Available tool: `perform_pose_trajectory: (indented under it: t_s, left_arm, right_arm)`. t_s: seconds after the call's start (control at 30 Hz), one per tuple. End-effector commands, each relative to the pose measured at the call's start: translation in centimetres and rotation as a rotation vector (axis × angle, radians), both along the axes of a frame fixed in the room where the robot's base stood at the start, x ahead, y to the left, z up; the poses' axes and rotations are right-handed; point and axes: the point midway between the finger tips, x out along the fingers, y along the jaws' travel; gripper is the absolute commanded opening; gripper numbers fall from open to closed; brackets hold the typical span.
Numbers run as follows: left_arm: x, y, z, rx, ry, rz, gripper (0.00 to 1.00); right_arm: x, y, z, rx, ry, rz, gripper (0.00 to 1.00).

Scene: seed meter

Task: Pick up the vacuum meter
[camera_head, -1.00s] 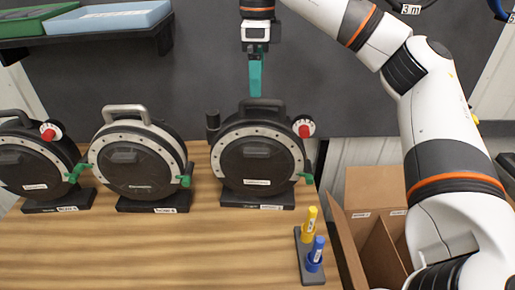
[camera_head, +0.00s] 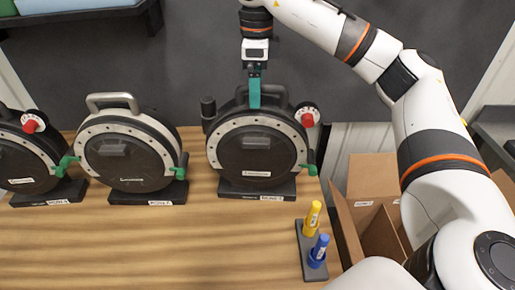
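Three round black seed meters with pale studded rims stand upright on dark bases on the wooden table: a left one (camera_head: 22,165), a middle one (camera_head: 127,163) with a pale grey handle, and a right one (camera_head: 255,158) with a black handle, a black cylinder at its upper left and a red knob. Their labels are too small to read, so I cannot tell which is the vacuum meter. My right gripper (camera_head: 254,103) points down with teal fingers at the right meter's top handle. The fingers overlap in this view, so their opening and any contact are unclear. My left gripper is out of view.
A yellow marker (camera_head: 312,217) and a blue marker (camera_head: 319,250) stand in a small grey holder to the right. An open cardboard box (camera_head: 349,222) with a divider is beyond the table's right edge. A shelf (camera_head: 80,15) hangs at the upper left. The table front is clear.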

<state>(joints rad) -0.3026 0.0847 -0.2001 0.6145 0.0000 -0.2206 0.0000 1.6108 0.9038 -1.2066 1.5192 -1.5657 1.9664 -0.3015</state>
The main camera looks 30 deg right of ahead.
Motion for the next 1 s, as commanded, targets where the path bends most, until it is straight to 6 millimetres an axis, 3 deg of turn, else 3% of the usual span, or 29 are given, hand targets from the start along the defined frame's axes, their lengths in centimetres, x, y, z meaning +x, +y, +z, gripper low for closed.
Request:
perform_pose_trajectory:
  t_s: [0.03, 0.2, 0.5, 1.0]
  left_arm:
    - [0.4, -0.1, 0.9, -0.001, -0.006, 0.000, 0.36]
    - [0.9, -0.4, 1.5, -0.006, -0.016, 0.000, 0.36]
    - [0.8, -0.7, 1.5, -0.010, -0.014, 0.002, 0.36]
    - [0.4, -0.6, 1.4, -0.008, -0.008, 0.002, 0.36]
  right_arm:
    - [-0.2, -0.2, -0.5, -0.003, 0.005, -0.001, 1.00]
    - [-0.2, -0.2, -2.8, 0.000, 0.003, -0.001, 1.00]
    - [-0.2, -0.2, -3.4, 0.000, 0.000, 0.000, 1.00]
    - [-0.2, -0.2, -3.4, 0.000, 0.000, 0.000, 0.18]
